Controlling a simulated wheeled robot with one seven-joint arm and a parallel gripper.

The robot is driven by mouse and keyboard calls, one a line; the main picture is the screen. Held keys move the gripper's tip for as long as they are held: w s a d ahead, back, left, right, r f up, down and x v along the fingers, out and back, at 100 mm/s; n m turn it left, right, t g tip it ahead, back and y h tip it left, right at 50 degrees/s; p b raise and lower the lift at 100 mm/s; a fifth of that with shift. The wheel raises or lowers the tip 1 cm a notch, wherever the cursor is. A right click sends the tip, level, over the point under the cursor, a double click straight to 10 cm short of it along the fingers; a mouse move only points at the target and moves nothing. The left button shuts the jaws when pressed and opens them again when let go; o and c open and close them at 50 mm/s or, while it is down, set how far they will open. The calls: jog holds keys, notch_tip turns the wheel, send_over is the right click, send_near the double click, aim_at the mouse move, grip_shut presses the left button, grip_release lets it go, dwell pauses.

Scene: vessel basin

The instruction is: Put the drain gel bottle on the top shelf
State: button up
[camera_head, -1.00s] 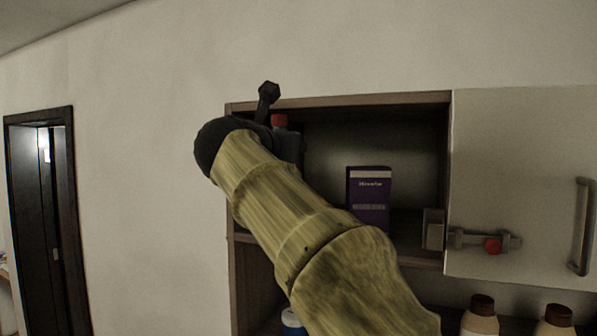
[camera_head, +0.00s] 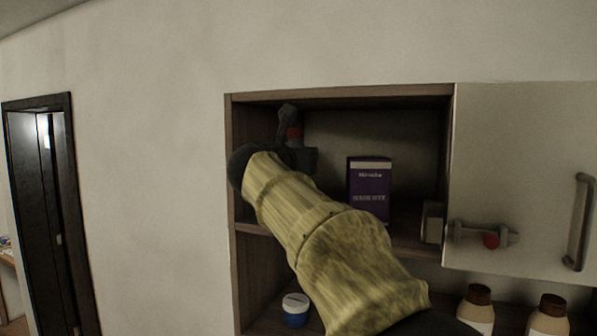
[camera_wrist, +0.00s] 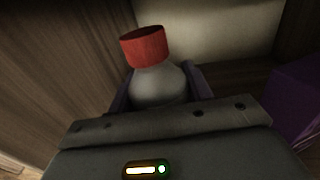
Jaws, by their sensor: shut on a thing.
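The drain gel bottle shows in the wrist view as a grey bottle (camera_wrist: 158,84) with a red cap (camera_wrist: 145,46), tilted slightly in the picture. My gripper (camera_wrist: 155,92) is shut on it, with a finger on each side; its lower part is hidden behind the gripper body. In the head view the red cap (camera_head: 295,133) shows just behind my gripper (camera_head: 297,148), inside the left part of the upper shelf opening. The top shelf (camera_head: 405,222) is the board under this opening. Whether the bottle's base touches the shelf is hidden.
A purple hair dye box (camera_head: 370,188) stands on the top shelf right of my gripper. A blue jar (camera_head: 295,310) and brown-capped bottles (camera_head: 478,308) are below. The cabinet's left wall is close to my gripper.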

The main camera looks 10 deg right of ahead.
notch_tip(320, 180, down, 2)
jog(key=shift+f, duration=0.15)
jog(key=shift+w+d+f+p, duration=0.1)
jog(key=shift+w+d+p, duration=0.1)
jog(key=shift+p, duration=0.15)
jog(key=shift+w+f, duration=0.15)
jog(key=shift+f, duration=0.1)
jog(key=shift+f, duration=0.2)
jog(key=o, duration=1.1)
jog(key=shift+r, duration=0.1)
